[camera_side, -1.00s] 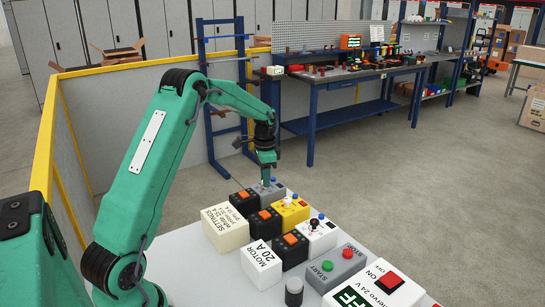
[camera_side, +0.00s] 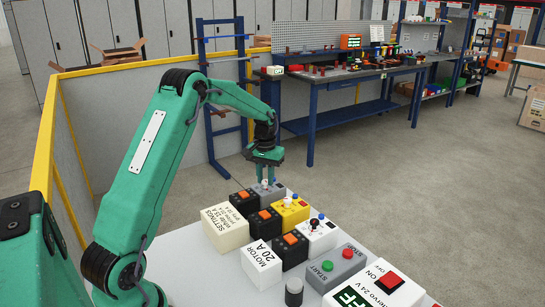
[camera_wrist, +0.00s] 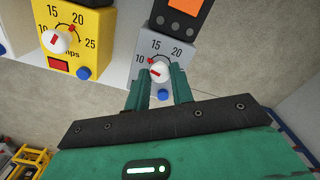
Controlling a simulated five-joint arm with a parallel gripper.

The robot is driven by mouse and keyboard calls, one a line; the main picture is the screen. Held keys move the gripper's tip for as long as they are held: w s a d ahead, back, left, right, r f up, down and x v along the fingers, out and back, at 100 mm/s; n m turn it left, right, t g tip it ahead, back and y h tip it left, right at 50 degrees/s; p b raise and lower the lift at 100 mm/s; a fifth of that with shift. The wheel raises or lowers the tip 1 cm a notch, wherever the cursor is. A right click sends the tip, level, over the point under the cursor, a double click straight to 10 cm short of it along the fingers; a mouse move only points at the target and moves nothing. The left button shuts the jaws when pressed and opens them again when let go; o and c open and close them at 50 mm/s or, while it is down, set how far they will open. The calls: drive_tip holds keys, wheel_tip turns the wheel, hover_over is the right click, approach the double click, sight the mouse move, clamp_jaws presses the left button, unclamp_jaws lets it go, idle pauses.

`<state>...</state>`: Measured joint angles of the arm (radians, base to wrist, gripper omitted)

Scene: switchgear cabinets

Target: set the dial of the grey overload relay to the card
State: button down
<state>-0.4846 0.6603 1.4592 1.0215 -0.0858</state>
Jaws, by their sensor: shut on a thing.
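The grey overload relay (camera_side: 277,190) stands at the far end of the row in the side view. It also shows in the wrist view (camera_wrist: 180,35), with 10, 15 and 20 readable on its scale. Its white dial (camera_wrist: 159,72) carries a red mark whose exact setting I cannot tell. My gripper (camera_wrist: 160,78) is shut on this dial, one finger on each side; in the side view my gripper (camera_side: 265,178) is upright over the relay. A cream settings card block (camera_side: 225,229) stands at the row's near left; its smaller lines are hard to read.
A yellow relay (camera_side: 291,212) with its own dial, also in the wrist view (camera_wrist: 78,38), sits close beside the grey one. A white relay (camera_side: 318,238), black blocks with orange tops (camera_side: 268,222) and a "MOTOR 20 A" block (camera_side: 262,264) crowd the white table.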

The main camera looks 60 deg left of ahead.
sight(265, 181)
drive_tip(key=shift+n, duration=1.1)
drive_tip(key=shift+r, duration=0.1)
drive_tip(key=c, duration=1.2)
unclamp_jaws()
drive_tip(key=shift+r, duration=3.85)
